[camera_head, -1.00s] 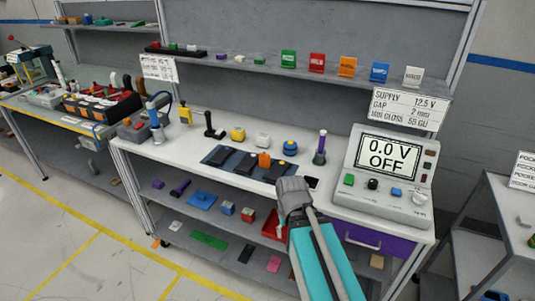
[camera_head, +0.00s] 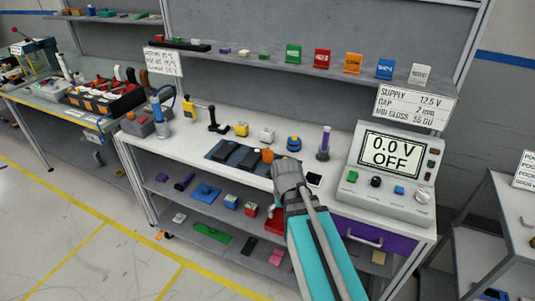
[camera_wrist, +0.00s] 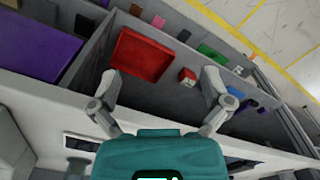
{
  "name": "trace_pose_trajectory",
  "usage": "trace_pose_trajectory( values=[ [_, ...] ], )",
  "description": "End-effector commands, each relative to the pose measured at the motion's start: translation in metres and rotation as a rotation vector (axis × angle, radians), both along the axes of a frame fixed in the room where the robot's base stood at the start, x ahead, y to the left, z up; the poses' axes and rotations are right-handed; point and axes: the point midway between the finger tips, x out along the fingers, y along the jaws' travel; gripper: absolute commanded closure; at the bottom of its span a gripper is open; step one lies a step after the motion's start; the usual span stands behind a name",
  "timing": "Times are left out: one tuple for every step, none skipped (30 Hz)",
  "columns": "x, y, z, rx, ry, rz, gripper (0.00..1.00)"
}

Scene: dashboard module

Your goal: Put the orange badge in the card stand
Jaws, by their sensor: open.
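An orange badge-like card (camera_head: 352,63) stands upright on the upper shelf between a red card and a blue card in the head view. A small orange object (camera_head: 267,155) is on the dark mat on the bench; I cannot tell its exact shape. I cannot single out the card stand for certain. My gripper (camera_head: 287,165) is over the bench's front edge, below and left of the orange card and apart from it. In the wrist view my gripper (camera_wrist: 160,76) has its fingers spread, with nothing between them, facing the lower shelf.
A power supply (camera_head: 391,168) reading 0.0 V OFF stands on the bench at right. Green (camera_head: 293,53), red (camera_head: 322,59), blue (camera_head: 384,68) and white (camera_head: 420,73) cards line the upper shelf. A red tray (camera_wrist: 143,56) and loose parts are on the lower shelf.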

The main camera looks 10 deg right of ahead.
Motion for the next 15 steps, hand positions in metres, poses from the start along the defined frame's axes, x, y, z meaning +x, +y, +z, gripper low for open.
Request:
trace_pose_trajectory(
  values=[
    [0.016, -0.002, 0.015, 0.0, 0.0, -0.018, 0.0],
    [0.023, -0.002, 0.02, 0.0, 0.0, -0.032, 0.0],
    [0.033, -0.002, 0.027, 0.0, 0.0, -0.052, 0.0],
    [0.041, -0.002, 0.033, 0.0, 0.0, -0.068, 0.0],
    [0.049, -0.002, 0.038, 0.0, 0.0, -0.084, 0.0],
    [0.06, -0.002, 0.046, 0.0, 0.0, -0.106, 0.0],
    [0.069, -0.002, 0.052, 0.0, 0.0, -0.125, 0.0],
    [0.077, -0.002, 0.058, 0.0, 0.0, -0.142, 0.0],
    [0.089, -0.002, 0.066, 0.0, 0.0, -0.167, 0.0],
    [0.097, -0.002, 0.072, 0.0, 0.0, -0.186, 0.0],
    [0.106, -0.002, 0.078, -0.001, 0.0, -0.203, 0.0],
    [0.117, -0.002, 0.085, -0.001, 0.0, -0.227, 0.0],
    [0.125, -0.002, 0.091, -0.001, 0.0, -0.246, 0.0],
    [0.134, -0.002, 0.097, -0.001, 0.0, -0.264, 0.0],
    [0.145, -0.002, 0.104, -0.001, 0.0, -0.288, 0.0]
  ],
)
